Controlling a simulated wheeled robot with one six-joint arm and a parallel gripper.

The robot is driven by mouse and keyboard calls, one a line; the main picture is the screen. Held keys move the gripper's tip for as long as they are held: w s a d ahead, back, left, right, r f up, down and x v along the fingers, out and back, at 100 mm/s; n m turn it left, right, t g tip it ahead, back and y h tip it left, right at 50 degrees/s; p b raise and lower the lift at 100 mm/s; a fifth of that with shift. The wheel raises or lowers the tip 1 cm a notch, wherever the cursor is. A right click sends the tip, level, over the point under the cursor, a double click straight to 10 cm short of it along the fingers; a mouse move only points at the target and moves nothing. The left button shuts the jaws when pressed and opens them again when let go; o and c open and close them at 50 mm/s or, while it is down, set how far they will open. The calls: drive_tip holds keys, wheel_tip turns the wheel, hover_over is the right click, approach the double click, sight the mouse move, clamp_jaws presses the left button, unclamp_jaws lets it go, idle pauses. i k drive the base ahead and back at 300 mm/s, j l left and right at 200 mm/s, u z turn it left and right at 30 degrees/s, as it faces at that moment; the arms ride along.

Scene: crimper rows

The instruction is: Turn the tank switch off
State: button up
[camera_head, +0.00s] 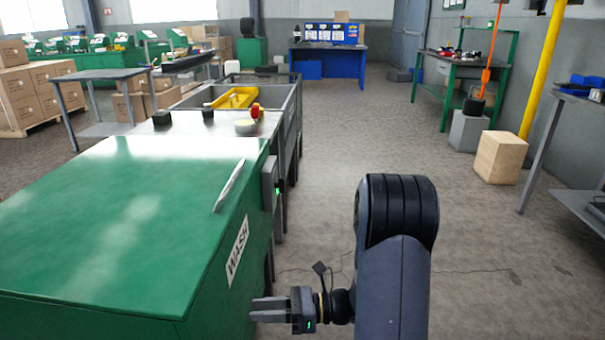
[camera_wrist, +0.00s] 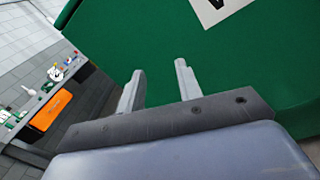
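The green wash tank (camera_head: 110,215) fills the left of the head view, with a "WASH" label (camera_head: 237,250) on its right side. A small grey box (camera_head: 270,183) with a green light, which looks like the tank switch, is on that side near the far corner. Its lever position is too small to tell. My gripper (camera_head: 252,310) is low beside the near part of the tank's side, below the label and well short of the switch box. In the wrist view my gripper's fingers (camera_wrist: 159,68) are apart and empty, facing the green side. The switch is not in the wrist view.
A silver pen-like object (camera_head: 229,186) lies on the tank's lid. Beyond are a grey counter (camera_head: 190,140) and a yellow tray (camera_head: 237,98). The aisle floor (camera_head: 335,150) is clear. A wooden block (camera_head: 500,157) and a yellow post (camera_head: 542,70) stand on the right.

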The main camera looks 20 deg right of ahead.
sight(281, 187)
drive_tip(key=i+l+z, duration=0.1)
drive_tip(key=i+l, duration=0.7)
drive_tip(key=i, duration=0.15)
drive_tip(key=i+l+z, duration=0.15)
drive_tip(key=i+l, duration=0.2)
drive_tip(key=i, duration=0.15)
